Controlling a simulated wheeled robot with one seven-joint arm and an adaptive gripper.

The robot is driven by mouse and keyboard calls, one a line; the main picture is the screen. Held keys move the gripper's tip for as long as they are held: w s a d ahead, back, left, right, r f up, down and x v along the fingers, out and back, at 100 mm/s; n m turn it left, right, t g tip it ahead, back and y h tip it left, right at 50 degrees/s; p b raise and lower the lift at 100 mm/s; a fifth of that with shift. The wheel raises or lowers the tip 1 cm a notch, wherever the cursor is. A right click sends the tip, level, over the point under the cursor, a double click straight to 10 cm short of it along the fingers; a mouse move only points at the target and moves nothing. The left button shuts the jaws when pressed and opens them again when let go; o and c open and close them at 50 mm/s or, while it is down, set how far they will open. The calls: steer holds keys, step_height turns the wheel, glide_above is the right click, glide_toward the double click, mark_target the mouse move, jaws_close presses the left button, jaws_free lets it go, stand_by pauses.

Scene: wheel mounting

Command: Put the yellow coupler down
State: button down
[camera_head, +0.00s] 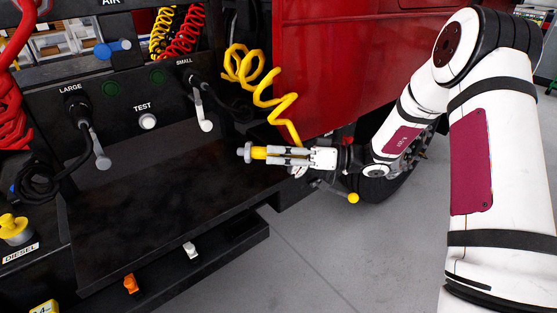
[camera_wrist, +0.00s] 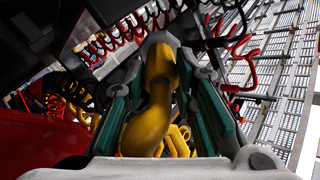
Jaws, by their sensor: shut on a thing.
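The yellow coupler (camera_head: 259,153) is between the fingers of my gripper (camera_head: 288,155) in the head view, with a grey end pointing left. It is held in the air in front of the black panel, over the right end of the black shelf. A yellow coiled hose (camera_head: 262,92) hangs down to it from above. In the wrist view the yellow coupler (camera_wrist: 160,65) fills the middle, with my gripper's teal-padded fingers (camera_wrist: 160,85) shut on either side of it. Its far tip is partly hidden.
The black shelf (camera_head: 150,205) is largely bare. Above it are the LARGE lever (camera_head: 100,155), the SMALL lever (camera_head: 203,112) and the white TEST button (camera_head: 147,121). A yellow DIESEL cap (camera_head: 14,228) stands at left. A red body panel (camera_head: 335,65) and a dark tyre (camera_head: 385,188) are behind my arm.

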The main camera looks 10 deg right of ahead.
mark_target(279, 169)
steer(key=shift+w+d, duration=0.15)
steer(key=shift+w, duration=1.05)
steer(key=shift+w+f+p, duration=0.15)
steer(key=shift+f+p, duration=0.15)
steer(key=shift+f, duration=1.5)
steer(key=shift+f, duration=0.1)
steer(key=c, duration=1.3)
jaws_free()
steer(key=shift+f, duration=0.1)
